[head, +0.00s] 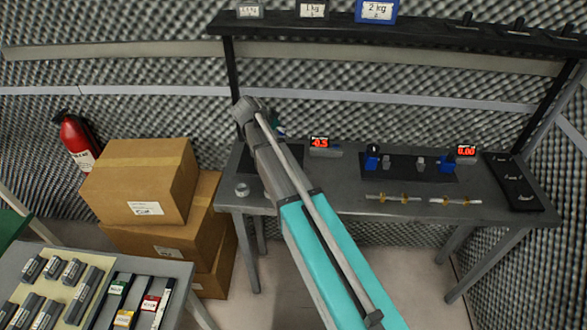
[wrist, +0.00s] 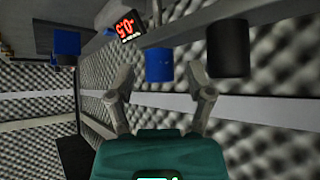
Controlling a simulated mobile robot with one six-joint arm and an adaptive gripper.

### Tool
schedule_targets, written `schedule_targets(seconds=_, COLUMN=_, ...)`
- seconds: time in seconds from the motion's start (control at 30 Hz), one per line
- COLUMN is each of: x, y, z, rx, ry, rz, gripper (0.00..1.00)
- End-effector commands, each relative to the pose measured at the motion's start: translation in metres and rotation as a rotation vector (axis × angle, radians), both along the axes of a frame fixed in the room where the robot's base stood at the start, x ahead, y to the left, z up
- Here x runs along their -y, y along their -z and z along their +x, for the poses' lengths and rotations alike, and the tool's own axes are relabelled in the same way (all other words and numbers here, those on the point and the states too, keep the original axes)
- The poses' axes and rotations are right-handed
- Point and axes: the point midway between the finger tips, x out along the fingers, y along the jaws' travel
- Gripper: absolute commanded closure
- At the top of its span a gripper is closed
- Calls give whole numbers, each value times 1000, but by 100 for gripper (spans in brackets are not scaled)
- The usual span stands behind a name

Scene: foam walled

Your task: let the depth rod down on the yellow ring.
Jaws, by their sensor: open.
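In the wrist view, my gripper (wrist: 158,80) is open, its two grey fingers apart with nothing seen between their tips. A blue cylinder (wrist: 158,64) shows just beyond the gap, and a dark cylinder (wrist: 229,48) stands to its right. A red display (wrist: 130,26) is above them; it also shows in the head view (head: 320,142), reading about -0.5. In the head view my arm covers the bench's left part and mostly hides my gripper. I cannot make out the depth rod or a yellow ring there for certain.
The grey bench (head: 345,200) also carries two thin rods with yellowish fittings, one left (head: 393,197) and one right (head: 455,201), blue-ended fixtures (head: 372,158), a second display (head: 466,152) and a dark tray (head: 512,181). A shelf (head: 430,30) hangs above. Cardboard boxes (head: 140,180) stand left.

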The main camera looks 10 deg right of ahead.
Motion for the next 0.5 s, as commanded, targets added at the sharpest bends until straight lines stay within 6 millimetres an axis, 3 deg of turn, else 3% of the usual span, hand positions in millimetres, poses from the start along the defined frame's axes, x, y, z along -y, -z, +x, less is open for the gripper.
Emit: schedule_targets(seconds=0.5, x=0, y=-36, z=0, rx=0, ry=0, rz=0, gripper=33)
